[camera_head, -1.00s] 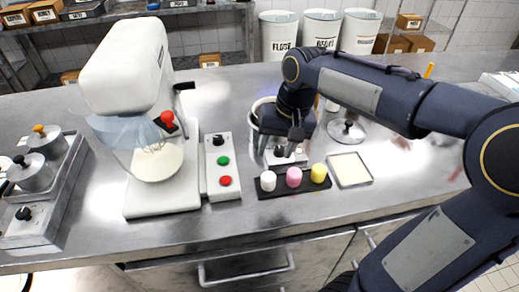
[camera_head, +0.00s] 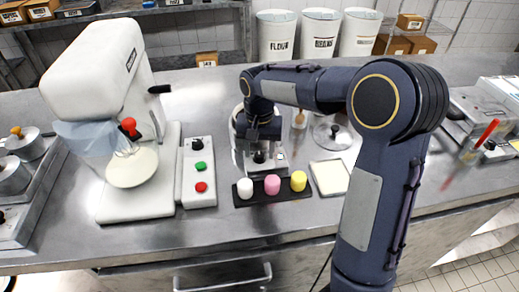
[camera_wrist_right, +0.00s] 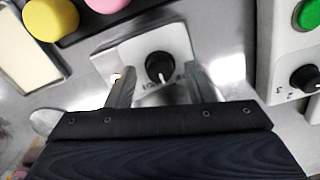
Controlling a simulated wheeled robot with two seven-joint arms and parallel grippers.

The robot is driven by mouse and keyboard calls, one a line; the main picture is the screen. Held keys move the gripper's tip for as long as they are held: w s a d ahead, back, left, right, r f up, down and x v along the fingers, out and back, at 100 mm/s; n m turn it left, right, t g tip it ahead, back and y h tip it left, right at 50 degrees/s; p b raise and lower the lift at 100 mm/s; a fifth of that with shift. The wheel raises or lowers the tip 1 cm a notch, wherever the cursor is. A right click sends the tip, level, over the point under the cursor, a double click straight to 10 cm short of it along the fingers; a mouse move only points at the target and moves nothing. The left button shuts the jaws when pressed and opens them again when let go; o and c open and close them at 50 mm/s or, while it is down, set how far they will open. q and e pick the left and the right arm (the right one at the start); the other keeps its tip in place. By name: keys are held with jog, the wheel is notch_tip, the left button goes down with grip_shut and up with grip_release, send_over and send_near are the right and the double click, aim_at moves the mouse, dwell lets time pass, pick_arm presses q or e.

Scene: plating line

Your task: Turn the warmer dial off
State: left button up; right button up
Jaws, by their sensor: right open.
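The warmer dial (camera_head: 259,157) is a black knob with a white pointer on the pale front panel of the round warmer (camera_head: 237,128). In the right wrist view the dial (camera_wrist_right: 159,66) sits between my fingers, its pointer towards the bottom of the picture. My left gripper is out of view.
A dark tray (camera_head: 272,197) with white, pink and yellow pieces lies in front of the warmer. A pale square dish (camera_head: 330,178) and a lid (camera_head: 332,134) lie to the right. A button box (camera_head: 198,172) and a mixer (camera_head: 112,85) stand to the left.

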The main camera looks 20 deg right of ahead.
jog(key=shift+f, duration=0.2)
jog(key=c, duration=1)
jog(key=n+p, duration=0.1)
jog(key=n, duration=0.4)
jog(key=shift+r+n+p, duration=0.15)
jog(key=shift+n+p, duration=0.15)
jog(key=n+p, duration=0.1)
jog(key=n, duration=0.5)
jog(key=shift+n, duration=0.3)
